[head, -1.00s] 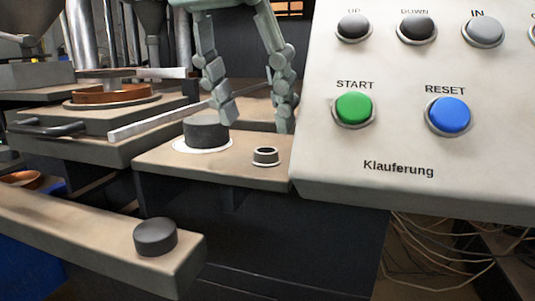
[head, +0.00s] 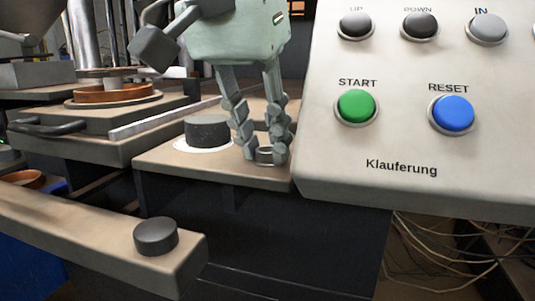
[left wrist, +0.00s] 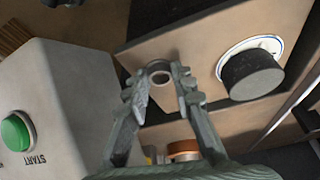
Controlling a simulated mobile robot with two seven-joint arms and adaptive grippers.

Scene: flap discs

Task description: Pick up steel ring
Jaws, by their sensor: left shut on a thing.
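The steel ring (head: 265,156) is a small, short metal ring at the front right of the beige ledge (head: 185,161). It also shows in the left wrist view (left wrist: 160,76), between my fingertips. My left gripper (head: 264,150) points down from above, its fingers on either side of the ring and shut on it. The ring is at the level of the ledge top; I cannot tell whether it still touches it. The fingers hide the ring's sides. My right gripper is not in view.
A dark round cylinder (head: 207,131) stands on the ledge just left of the gripper. The control panel (head: 420,140) with a green START button (head: 356,107) and a blue RESET button (head: 452,114) is close on the right. Another dark cylinder (head: 155,237) sits on the front left arm-like ledge.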

